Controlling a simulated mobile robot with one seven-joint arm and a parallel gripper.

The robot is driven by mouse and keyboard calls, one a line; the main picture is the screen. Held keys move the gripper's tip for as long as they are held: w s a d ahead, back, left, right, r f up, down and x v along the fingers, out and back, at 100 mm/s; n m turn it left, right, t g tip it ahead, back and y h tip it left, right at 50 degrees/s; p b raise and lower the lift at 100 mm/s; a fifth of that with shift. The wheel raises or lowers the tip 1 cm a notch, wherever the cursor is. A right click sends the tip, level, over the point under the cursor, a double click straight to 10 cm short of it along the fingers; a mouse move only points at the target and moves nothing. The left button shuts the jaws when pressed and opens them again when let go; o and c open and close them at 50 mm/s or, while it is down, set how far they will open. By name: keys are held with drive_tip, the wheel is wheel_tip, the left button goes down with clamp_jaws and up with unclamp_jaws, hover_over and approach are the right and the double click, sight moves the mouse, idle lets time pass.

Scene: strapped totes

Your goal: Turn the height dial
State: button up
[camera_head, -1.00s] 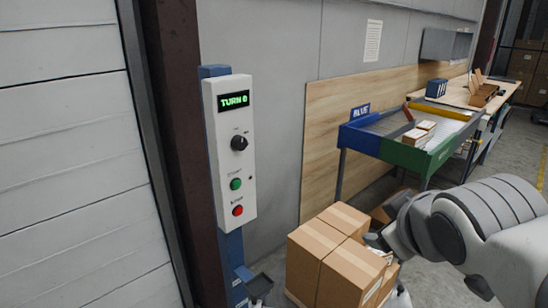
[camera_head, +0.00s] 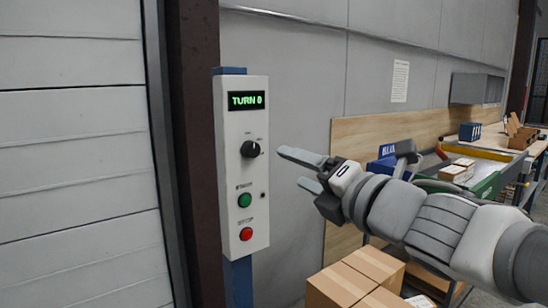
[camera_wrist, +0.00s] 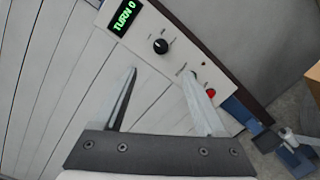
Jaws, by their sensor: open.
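The black height dial (camera_head: 250,149) sits on a white control panel (camera_head: 232,210) on a blue post. Above it a green display (camera_head: 246,100) reads "TURN 0". A green button (camera_head: 245,200) and a red button (camera_head: 247,234) are below the dial. My gripper (camera_head: 298,170) is open and empty, to the right of the dial and apart from it, fingers pointing left. In the wrist view the dial (camera_wrist: 161,46) is beyond and above the two spread fingers (camera_wrist: 160,92), between them from left to right.
A shutter door (camera_head: 75,150) is at the left. Cardboard boxes (camera_head: 345,285) stand below my arm.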

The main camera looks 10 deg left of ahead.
sight(254, 150)
drive_tip(key=b+x, duration=0.1)
drive_tip(key=x, duration=1.4)
drive_tip(key=shift+f+b, duration=0.1)
drive_tip(key=shift+b, duration=0.25)
clamp_jaws()
